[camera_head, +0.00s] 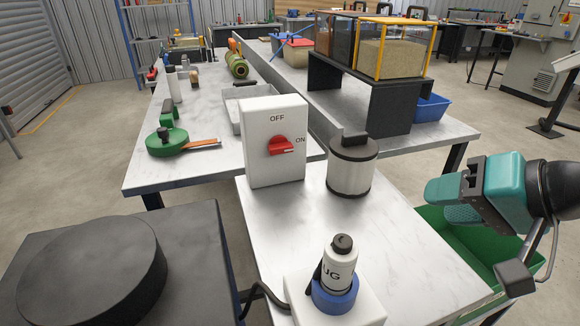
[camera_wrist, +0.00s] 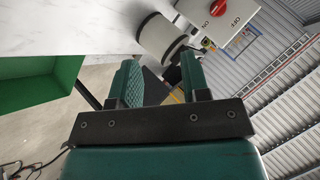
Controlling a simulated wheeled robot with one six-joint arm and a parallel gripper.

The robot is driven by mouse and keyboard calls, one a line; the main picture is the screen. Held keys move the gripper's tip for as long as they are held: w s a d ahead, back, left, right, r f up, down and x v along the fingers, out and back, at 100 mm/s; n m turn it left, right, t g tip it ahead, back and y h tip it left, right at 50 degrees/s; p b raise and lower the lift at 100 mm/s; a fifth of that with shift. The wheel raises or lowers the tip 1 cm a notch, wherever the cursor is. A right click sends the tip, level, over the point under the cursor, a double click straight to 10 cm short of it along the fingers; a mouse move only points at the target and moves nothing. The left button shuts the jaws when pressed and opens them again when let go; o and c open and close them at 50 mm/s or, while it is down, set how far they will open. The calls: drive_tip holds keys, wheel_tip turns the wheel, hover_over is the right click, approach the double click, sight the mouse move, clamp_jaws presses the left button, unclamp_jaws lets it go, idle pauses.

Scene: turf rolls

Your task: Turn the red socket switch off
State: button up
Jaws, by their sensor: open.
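The red switch (camera_head: 281,146) is a rotary knob on the front of an upright white box (camera_head: 262,170) on the near metal table. OFF is printed above the knob and ON to its right; its handle points right, towards ON. In the wrist view the red knob (camera_wrist: 214,9) and white box (camera_wrist: 237,38) show rotated near the top edge. My gripper (camera_head: 442,202) is at the right, above the green bin and well apart from the switch. Its teal fingers (camera_wrist: 160,72) are spread, with nothing held between them.
A white canister with black lid (camera_head: 351,172) stands right of the box, between it and my gripper. A white bottle in a blue holder (camera_head: 339,262) stands in front. A green bin (camera_head: 475,250) is below my gripper. The table's middle (camera_head: 390,240) is clear.

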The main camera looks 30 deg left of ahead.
drive_tip(key=w+a+f+m+t+y+b, duration=0.1)
drive_tip(key=w+a+f+m+y, duration=0.15)
drive_tip(key=a, duration=0.25)
drive_tip(key=w+a+f+m+y+b, duration=0.1)
drive_tip(key=w+a+f, duration=0.15)
drive_tip(key=a, duration=0.25)
drive_tip(key=m+t+y, duration=0.1)
drive_tip(key=m+y, duration=0.2)
drive_tip(key=y, duration=0.1)
approach(284, 151)
drive_tip(key=p+x, duration=0.1)
drive_tip(key=x, duration=0.8)
drive_tip(key=shift+a+p, duration=0.2)
drive_tip(key=shift+p, duration=0.2)
drive_tip(key=shift+c, duration=0.4)
clamp_jaws()
